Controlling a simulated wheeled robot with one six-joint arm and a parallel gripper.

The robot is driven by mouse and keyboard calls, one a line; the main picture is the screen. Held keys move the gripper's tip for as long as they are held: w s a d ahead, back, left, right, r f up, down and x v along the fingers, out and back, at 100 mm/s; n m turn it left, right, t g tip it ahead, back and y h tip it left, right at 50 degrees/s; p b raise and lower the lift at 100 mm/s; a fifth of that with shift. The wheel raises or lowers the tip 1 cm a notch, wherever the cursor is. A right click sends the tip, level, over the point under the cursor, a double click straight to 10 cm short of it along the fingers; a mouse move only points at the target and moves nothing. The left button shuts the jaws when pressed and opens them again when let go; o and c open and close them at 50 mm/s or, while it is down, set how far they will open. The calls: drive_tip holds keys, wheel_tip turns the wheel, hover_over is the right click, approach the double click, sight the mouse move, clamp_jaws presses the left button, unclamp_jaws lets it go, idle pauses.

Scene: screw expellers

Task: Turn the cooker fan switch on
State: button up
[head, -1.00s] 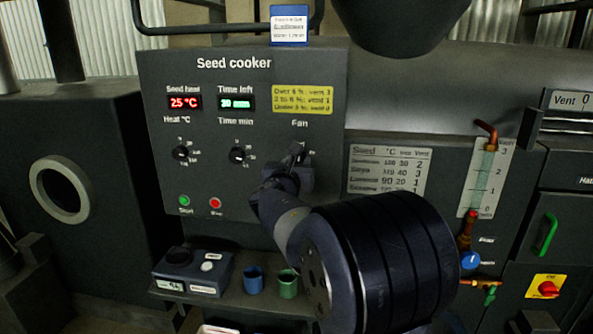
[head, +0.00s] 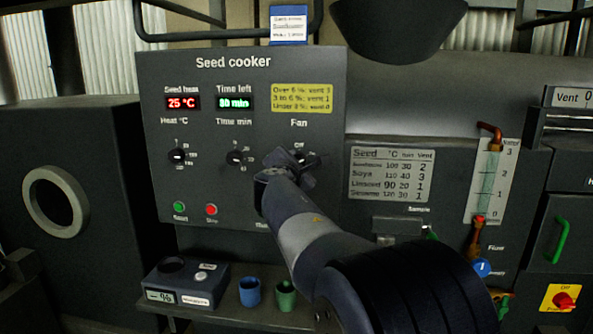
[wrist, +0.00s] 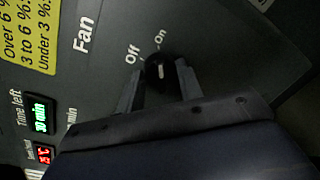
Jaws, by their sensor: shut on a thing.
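The fan switch is a small dark round knob (wrist: 160,72) with a light mark, under the "Fan" label on the seed cooker panel (head: 240,95). In the wrist view, "Off" and "On" are printed beside it. The mark stands about upright in that picture, on the side nearer "On" than "Off". My gripper (wrist: 158,84) has one finger on each side of the knob and is shut on it. In the head view my gripper (head: 288,168) covers most of the knob.
The heat knob (head: 177,157) and time knob (head: 236,157) are left of my gripper. Start (head: 179,207) and stop (head: 211,209) buttons are below. Blue (head: 250,291) and green (head: 285,295) cups stand on the ledge beneath my arm.

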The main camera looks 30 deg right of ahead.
drive_tip(key=shift+m, duration=0.4)
drive_tip(key=o, duration=1)
drive_tip(key=b+v, duration=0.1)
drive_tip(key=v, duration=0.9)
drive_tip(key=shift+s+a, duration=0.25)
drive_tip(key=shift+s, duration=0.05)
drive_tip(key=p+x, duration=0.1)
drive_tip(key=x, duration=1)
drive_tip(key=shift+s+a, duration=0.1)
drive_tip(key=shift+s, duration=0.05)
